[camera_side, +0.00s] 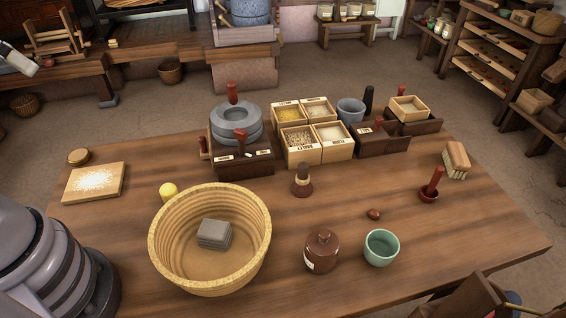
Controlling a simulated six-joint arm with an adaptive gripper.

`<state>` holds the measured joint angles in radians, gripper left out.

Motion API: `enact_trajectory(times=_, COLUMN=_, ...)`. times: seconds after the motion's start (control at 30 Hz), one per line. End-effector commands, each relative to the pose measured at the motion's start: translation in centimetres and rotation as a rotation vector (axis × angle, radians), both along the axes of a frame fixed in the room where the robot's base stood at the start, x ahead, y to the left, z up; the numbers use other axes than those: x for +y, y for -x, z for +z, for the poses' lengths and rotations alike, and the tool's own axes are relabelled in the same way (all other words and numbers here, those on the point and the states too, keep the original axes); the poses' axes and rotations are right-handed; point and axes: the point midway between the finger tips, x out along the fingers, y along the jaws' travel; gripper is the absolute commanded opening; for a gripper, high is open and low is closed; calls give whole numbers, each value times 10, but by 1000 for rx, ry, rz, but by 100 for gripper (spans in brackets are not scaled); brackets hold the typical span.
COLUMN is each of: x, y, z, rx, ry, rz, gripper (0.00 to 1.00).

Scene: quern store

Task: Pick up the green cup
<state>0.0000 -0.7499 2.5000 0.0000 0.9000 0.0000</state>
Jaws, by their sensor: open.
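The green cup (381,249) stands upright on the wooden table (450,255), near its front edge and right of centre. Its open mouth faces up and its inside looks empty. Nothing touches it. My gripper does not show clearly in this view, so I cannot tell its place relative to the cup.
A brown lidded jar (321,251) stands close left of the cup. A small brown nut-like object (374,214) lies behind it. A large woven basket (165,245) holds a grey block (214,234). Grain boxes (303,162) stand farther back. Table right of the cup is clear.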

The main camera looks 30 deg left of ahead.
Motion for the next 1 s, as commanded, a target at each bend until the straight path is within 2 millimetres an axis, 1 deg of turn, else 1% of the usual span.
enact_trajectory(times=0.07, x=0, y=-3, z=1, rx=-3, ry=-5, rz=-2, gripper=100)
enact_trajectory(times=0.17, x=2, y=-23, z=7, rx=-26, ry=-30, rz=-16, gripper=100)
enact_trajectory(times=0.27, x=2, y=-71, z=18, rx=-84, ry=-86, rz=-58, gripper=100)
enact_trajectory(times=0.3, x=0, y=-96, z=22, rx=-117, ry=-112, rz=-85, gripper=100)
enact_trajectory(times=0.33, x=-4, y=-116, z=25, rx=-145, ry=-131, rz=-111, gripper=100)
enact_trajectory(times=0.37, x=-9, y=-138, z=27, rx=-174, ry=-149, rz=-139, gripper=100)
enact_trajectory(times=0.4, x=-17, y=-166, z=29, rx=-215, ry=-169, rz=-180, gripper=100)
enact_trajectory(times=0.47, x=-34, y=-207, z=28, rx=-275, ry=-192, rz=-250, gripper=100)
enact_trajectory(times=0.5, x=-49, y=-233, z=25, rx=-315, ry=-202, rz=-303, gripper=100)
enact_trajectory(times=0.57, x=-75, y=-269, z=17, rx=-372, ry=-206, rz=-387, gripper=100)
enact_trajectory(times=0.6, x=-94, y=-291, z=9, rx=-409, ry=-201, rz=-445, gripper=100)
enact_trajectory(times=0.67, x=-127, y=-321, z=-6, rx=-461, ry=-186, rz=-540, gripper=100)
enact_trajectory(times=0.7, x=-151, y=-337, z=-19, rx=-493, ry=-168, rz=-606, gripper=100)
enact_trajectory(times=0.73, x=-169, y=-347, z=-29, rx=-515, ry=-151, rz=-657, gripper=100)
enact_trajectory(times=0.77, x=-188, y=-356, z=-41, rx=-536, ry=-132, rz=-709, gripper=100)
enact_trajectory(times=0.8, x=-214, y=-365, z=-59, rx=-561, ry=-100, rz=-779, gripper=100)
enact_trajectory(times=0.87, x=-254, y=-372, z=-87, rx=-592, ry=-42, rz=-886, gripper=100)
enact_trajectory(times=0.9, x=-279, y=-373, z=-108, rx=-608, ry=3, rz=-958, gripper=100)
enact_trajectory(times=0.93, x=-298, y=-371, z=-125, rx=-617, ry=42, rz=-1011, gripper=100)
enact_trajectory(times=0.97, x=-317, y=-368, z=-142, rx=-624, ry=83, rz=-1064, gripper=100)
enact_trajectory(times=1.0, x=-340, y=-360, z=-165, rx=-629, ry=140, rz=-1133, gripper=100)
